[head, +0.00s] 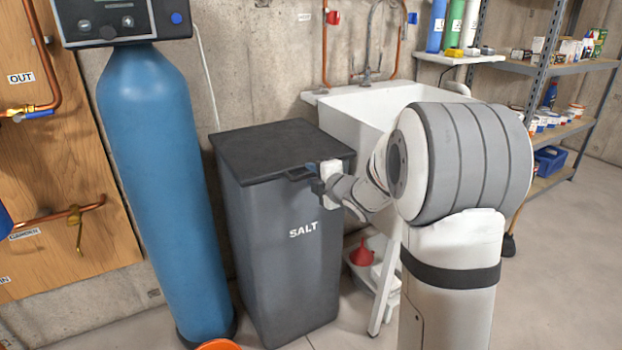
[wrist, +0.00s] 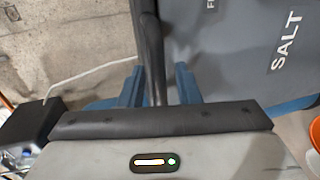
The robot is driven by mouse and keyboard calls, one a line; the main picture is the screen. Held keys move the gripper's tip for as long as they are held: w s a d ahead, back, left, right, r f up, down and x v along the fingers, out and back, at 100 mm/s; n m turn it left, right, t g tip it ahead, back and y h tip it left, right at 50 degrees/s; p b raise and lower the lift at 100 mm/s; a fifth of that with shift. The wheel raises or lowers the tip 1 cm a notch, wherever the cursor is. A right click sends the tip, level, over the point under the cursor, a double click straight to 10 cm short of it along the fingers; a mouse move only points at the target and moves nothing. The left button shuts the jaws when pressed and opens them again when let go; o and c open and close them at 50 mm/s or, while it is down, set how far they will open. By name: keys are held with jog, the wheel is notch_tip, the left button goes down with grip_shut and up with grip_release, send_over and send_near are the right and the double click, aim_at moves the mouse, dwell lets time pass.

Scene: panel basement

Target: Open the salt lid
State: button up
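The salt bin (head: 285,240) is a tall dark grey container marked SALT. Its black lid (head: 275,148) lies flat and closed on top. My gripper (head: 298,174) is at the lid's front right edge. In the wrist view, the blue fingers of my gripper (wrist: 158,88) stand apart, one on each side of the dark lid rim (wrist: 149,45). A small gap shows beside the rim, so they do not appear clamped on it. The bin's front (wrist: 235,50) with its SALT lettering also shows there. The exact contact is partly hidden in the head view.
A tall blue tank (head: 155,170) stands close to the bin's left. A white utility sink (head: 360,105) is behind and right, with a red funnel (head: 362,255) below it. Shelves (head: 550,70) stand at the far right. A concrete wall is behind the bin.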

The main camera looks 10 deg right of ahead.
jog(key=shift+w, duration=0.1)
jog(key=shift+c, duration=0.4)
grip_shut()
